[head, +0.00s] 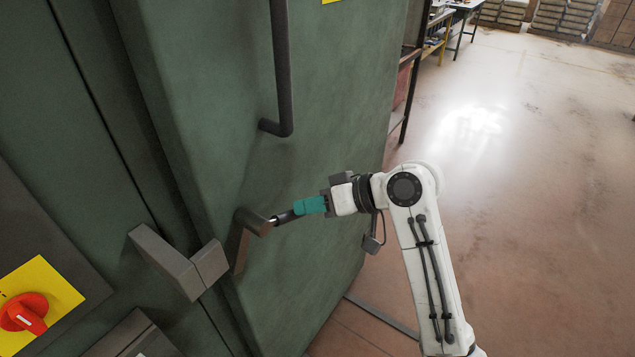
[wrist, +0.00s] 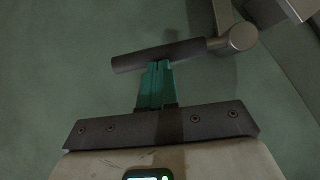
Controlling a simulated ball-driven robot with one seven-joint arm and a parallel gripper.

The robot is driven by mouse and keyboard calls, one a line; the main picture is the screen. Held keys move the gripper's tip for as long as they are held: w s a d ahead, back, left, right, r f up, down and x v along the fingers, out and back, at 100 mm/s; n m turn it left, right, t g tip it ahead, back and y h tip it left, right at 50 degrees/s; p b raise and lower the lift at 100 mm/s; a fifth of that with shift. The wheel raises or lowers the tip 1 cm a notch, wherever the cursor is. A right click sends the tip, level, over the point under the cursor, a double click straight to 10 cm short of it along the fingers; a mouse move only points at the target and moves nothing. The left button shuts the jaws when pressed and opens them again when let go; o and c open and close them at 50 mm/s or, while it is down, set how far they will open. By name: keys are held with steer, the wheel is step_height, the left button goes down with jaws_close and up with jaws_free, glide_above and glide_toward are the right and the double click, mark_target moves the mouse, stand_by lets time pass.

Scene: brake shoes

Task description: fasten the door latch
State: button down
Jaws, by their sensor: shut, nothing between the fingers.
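The green door (head: 335,110) fills the middle of the head view. Its latch has a dark pivot and bracket (head: 250,224) near the door's left edge, with a short dark lever (head: 288,217) pointing right toward my gripper. A grey block (head: 180,262) sits left of it, at the frame side. My gripper (head: 300,207) has teal fingers, shut and empty, at the lever's end. In the wrist view the lever (wrist: 160,54) lies across the tips of my gripper (wrist: 158,66), with the round pivot (wrist: 240,37) to its right. I cannot tell whether the fingertips touch the lever.
A long dark door handle (head: 283,75) stands above the latch. A red rotary switch on a yellow plate (head: 58,285) is at lower left. Open floor (head: 500,180) lies to the right, with benches (head: 440,30) farther back.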

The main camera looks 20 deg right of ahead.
steer(key=s+a+f+m+y+p, duration=0.1)
steer(key=s+a+f+m+y, duration=0.2)
steer(key=a+f+m+y, duration=0.2)
steer(key=shift+s+a+f+m+g+y+p, duration=0.35)
steer(key=shift+f+m+y, duration=0.75)
steer(key=shift+f+m, duration=0.4)
steer(key=shift+s+r, duration=0.1)
steer(key=shift+d, duration=0.1)
